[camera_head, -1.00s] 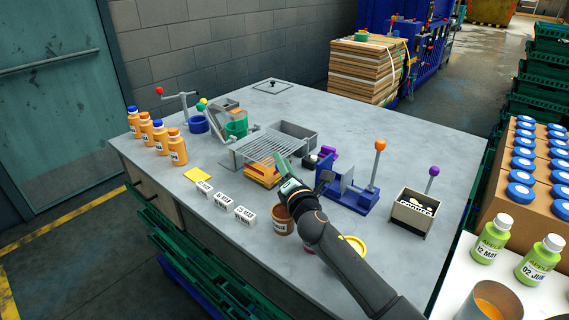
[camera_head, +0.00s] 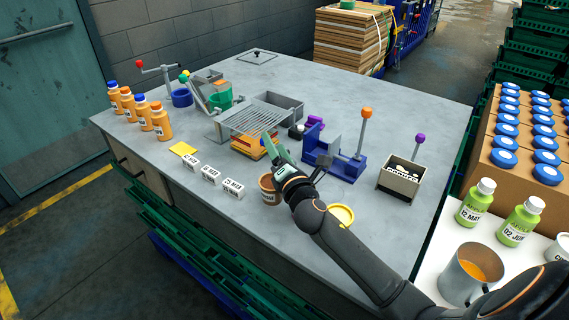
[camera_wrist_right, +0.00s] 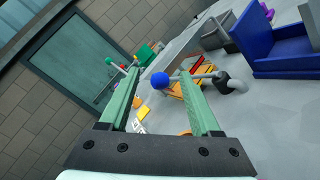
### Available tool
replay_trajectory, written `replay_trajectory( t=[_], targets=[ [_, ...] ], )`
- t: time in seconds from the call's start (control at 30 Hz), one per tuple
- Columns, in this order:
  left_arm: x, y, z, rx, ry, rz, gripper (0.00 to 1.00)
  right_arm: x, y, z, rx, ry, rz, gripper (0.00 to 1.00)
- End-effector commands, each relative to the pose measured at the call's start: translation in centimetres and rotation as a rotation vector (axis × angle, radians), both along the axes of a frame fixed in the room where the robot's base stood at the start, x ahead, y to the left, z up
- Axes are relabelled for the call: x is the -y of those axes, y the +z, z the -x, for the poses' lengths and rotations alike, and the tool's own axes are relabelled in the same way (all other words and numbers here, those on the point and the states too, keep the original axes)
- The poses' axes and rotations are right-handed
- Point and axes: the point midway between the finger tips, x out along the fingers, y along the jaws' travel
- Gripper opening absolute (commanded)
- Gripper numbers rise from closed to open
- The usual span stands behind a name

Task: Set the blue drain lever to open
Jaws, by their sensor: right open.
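The drain lever shows in the right wrist view as a blue ball knob (camera_wrist_right: 160,80) on a short grey arm. The arm runs right to a dark and grey fitting (camera_wrist_right: 232,82). My right gripper (camera_head: 274,142) is open over the worktop, by the slatted grey rack. In the wrist view the knob appears between its two green fingers; I cannot tell whether they touch it. My left gripper is not in view.
A blue fixture (camera_head: 340,165) with an orange-knobbed lever (camera_head: 366,113) stands right of my gripper. A brown cup (camera_head: 268,190) and a yellow ring (camera_head: 341,214) sit close to my right arm. Orange bottles (camera_head: 160,122) stand at the left. The worktop's back right is clear.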

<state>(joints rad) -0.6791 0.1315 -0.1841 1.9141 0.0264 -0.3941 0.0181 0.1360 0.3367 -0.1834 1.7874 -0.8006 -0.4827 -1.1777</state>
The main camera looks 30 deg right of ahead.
Motion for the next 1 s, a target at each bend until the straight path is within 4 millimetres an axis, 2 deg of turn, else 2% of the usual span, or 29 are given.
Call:
replay_trajectory(
  t=[0.03, 0.2, 0.4, 0.57, 1.0],
  targets=[
    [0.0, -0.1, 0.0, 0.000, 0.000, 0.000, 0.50, -0.2, -0.3, 1.1, -0.001, 0.001, 0.001, 0.64],
    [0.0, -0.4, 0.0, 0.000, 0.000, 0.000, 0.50, -0.8, -0.5, 4.2, -0.001, 0.001, 0.001, 0.64],
    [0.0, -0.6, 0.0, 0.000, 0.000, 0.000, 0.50, -1.2, -0.6, 6.4, -0.001, 0.000, 0.000, 0.64],
    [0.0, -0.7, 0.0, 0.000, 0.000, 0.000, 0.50, -1.4, -0.5, 7.0, 0.000, 0.000, 0.000, 0.64],
    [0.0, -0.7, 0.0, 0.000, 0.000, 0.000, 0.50, -1.4, -0.5, 7.0, 0.000, 0.000, 0.000, 0.64]
  ],
)
